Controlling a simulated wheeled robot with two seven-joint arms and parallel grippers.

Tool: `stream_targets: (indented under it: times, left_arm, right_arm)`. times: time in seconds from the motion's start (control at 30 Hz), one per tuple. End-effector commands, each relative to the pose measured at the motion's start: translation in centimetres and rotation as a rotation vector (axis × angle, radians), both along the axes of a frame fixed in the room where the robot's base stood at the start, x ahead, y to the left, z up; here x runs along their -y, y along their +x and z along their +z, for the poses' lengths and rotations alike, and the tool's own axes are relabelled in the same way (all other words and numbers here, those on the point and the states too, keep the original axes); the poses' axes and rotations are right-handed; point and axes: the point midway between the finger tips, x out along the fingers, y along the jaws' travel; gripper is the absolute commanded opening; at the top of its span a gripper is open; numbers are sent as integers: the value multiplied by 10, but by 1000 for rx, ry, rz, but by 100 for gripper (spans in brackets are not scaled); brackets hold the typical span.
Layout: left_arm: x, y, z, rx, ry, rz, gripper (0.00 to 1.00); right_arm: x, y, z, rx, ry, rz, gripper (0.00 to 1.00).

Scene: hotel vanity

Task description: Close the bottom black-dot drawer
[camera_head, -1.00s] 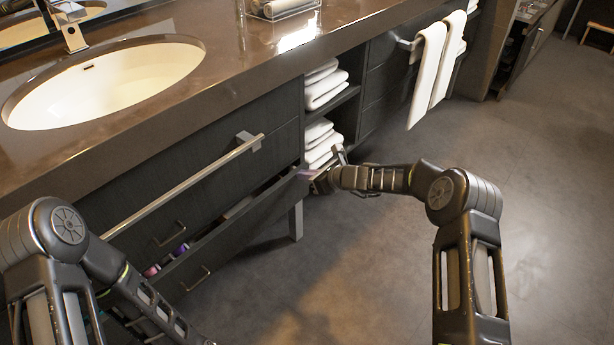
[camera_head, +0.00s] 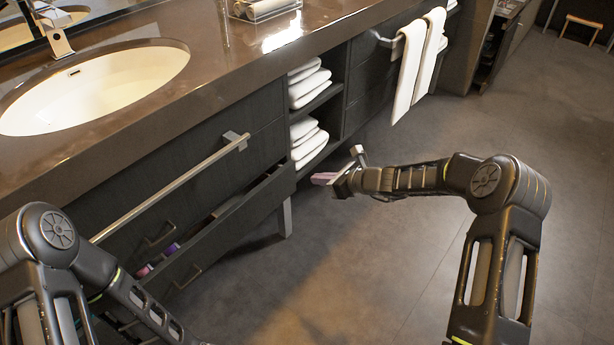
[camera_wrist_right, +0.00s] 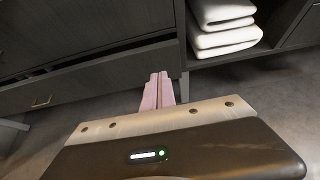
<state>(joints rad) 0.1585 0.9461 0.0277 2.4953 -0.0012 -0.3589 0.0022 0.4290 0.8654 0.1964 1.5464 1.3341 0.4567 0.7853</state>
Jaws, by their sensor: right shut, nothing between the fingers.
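The bottom drawer (camera_head: 245,222) under the sink stands partly open, with a dark gap along its top edge and small purple items inside. Its front also shows in the right wrist view (camera_wrist_right: 90,88). I cannot make out a black dot on it. My right gripper (camera_head: 322,179) is shut and empty, a little to the right of the drawer's right end and apart from it in the head view. In the right wrist view its pink fingers (camera_wrist_right: 158,91) are together and point toward the drawer's right end. My left arm shows, but its gripper is out of view.
A long towel bar (camera_head: 170,188) sticks out above the drawer. Folded towels (camera_head: 309,145) fill open shelves to the right, and white towels (camera_head: 408,75) hang from another bar. A cabinet leg (camera_head: 285,218) stands below the drawer's right end. The floor (camera_head: 400,270) in front is clear.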

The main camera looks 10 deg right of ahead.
Motion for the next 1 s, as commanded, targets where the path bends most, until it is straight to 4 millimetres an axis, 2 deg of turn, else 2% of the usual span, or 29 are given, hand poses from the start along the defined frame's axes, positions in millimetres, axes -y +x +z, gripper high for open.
stream_targets:
  times: [0.2,0.5,0.73,0.8,0.87,0.93,1.0]
  left_arm:
    - [0,0,4,-1,0,-1,51]
    - [0,0,4,0,0,-1,50]
    - [0,0,4,0,0,0,32]
    - [0,0,4,-1,-1,2,31]
    - [1,2,2,1,-10,13,31]
    - [5,7,0,2,-34,41,31]
    - [12,16,-2,5,-81,94,31]
  right_arm:
    - [12,-15,11,0,0,1,0]
    - [13,-16,11,0,0,1,0]
    - [13,-16,11,0,0,1,0]
    - [12,-16,10,-1,-3,3,0]
    - [10,-19,4,-5,-14,13,0]
    - [4,-28,-10,-15,-48,43,0]
    - [-5,-44,-35,-32,-111,100,0]
